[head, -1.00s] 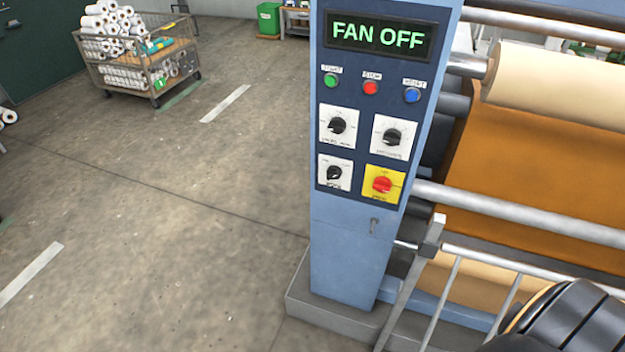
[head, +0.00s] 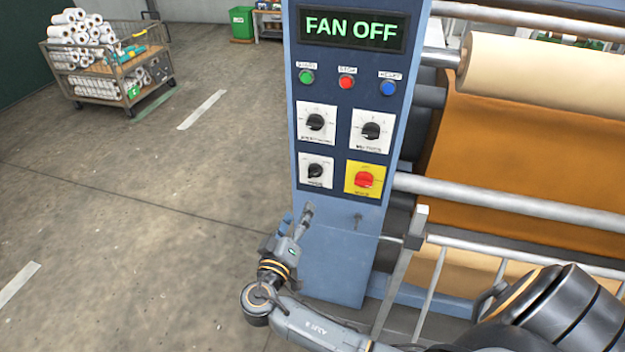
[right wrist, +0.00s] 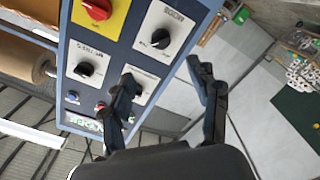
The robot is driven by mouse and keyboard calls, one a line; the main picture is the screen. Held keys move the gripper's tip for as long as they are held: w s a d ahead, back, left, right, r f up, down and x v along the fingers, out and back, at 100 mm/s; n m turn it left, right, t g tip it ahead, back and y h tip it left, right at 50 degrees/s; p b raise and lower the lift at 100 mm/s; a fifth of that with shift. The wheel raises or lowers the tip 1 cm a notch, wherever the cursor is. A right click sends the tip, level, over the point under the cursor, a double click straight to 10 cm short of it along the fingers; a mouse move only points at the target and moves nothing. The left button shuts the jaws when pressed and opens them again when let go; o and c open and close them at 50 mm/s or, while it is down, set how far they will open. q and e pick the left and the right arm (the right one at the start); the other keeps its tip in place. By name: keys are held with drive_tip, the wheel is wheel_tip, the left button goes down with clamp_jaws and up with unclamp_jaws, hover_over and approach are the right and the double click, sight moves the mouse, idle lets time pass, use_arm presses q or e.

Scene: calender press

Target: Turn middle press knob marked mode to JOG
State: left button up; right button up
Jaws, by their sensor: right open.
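The blue press panel (head: 340,215) carries the mode knob (head: 316,171), a small black knob on a white plate at the lower left, beside the yellow plate. In the right wrist view the mode knob (right wrist: 160,38) shows at the top, beyond my fingertips. Its exact setting is too small to read. My right gripper (head: 304,212) is in front of the panel's lower left part, below the mode knob and apart from it. In the right wrist view its fingers (right wrist: 163,74) are spread with nothing between them. My left gripper is not in view.
A red knob (head: 364,180) on a yellow plate sits right of the mode knob. Two black knobs (head: 315,122) (head: 371,131) are above. The display (head: 352,29) reads FAN OFF. Rollers and a railing (head: 470,246) stand at the right.

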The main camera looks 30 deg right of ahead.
sight(314, 176)
drive_tip(key=p+x, duration=0.3)
drive_tip(key=x, duration=1)
drive_tip(key=shift+w+d+f+p, duration=0.15)
drive_tip(key=shift+w+p, duration=0.05)
drive_tip(key=shift+p, duration=0.2)
drive_tip(key=shift+c, duration=0.5)
drive_tip(key=c, duration=1.1)
